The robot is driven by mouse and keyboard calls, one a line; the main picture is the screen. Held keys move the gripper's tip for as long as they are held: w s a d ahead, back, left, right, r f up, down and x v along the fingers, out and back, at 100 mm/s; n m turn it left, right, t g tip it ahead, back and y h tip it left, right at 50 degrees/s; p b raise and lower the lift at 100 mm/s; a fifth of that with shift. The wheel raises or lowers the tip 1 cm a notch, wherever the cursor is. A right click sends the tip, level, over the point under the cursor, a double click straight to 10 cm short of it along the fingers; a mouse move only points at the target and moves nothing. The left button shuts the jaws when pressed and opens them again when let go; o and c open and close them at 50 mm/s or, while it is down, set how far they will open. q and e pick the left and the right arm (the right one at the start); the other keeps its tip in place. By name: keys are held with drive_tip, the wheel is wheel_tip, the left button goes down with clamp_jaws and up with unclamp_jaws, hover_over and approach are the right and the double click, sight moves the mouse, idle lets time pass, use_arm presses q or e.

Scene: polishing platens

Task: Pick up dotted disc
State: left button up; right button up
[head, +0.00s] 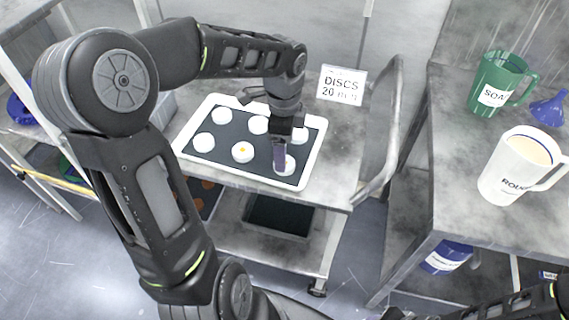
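The dotted disc (242,154) is white with a small orange dot on top. It lies in the near row, middle place, of a white-rimmed tray (312,165) with a dark mat. My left gripper (281,167) points down over the tray, to the right of the dotted disc. Its purple finger overlaps the plain white disc (289,168) at the near right in the picture. I cannot tell whether it touches that disc, or how far apart the fingers are. My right gripper is out of view; only part of that arm shows at the bottom right.
Other plain white discs (204,142) lie on the tray. A "DISCS" sign (341,86) stands behind it on the metal cart (335,180). On the right bench are a green jug (490,80), a white jug (510,175) and a blue funnel (548,110).

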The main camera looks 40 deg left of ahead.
use_arm(q)
wheel_tip(320, 180, down, 5)
drive_tip(key=shift+w+f, duration=0.1)
drive_tip(key=shift+w, duration=0.05)
idle(0.4)
drive_tip(key=shift+c, duration=0.4)
drive_tip(key=c, duration=1.5)
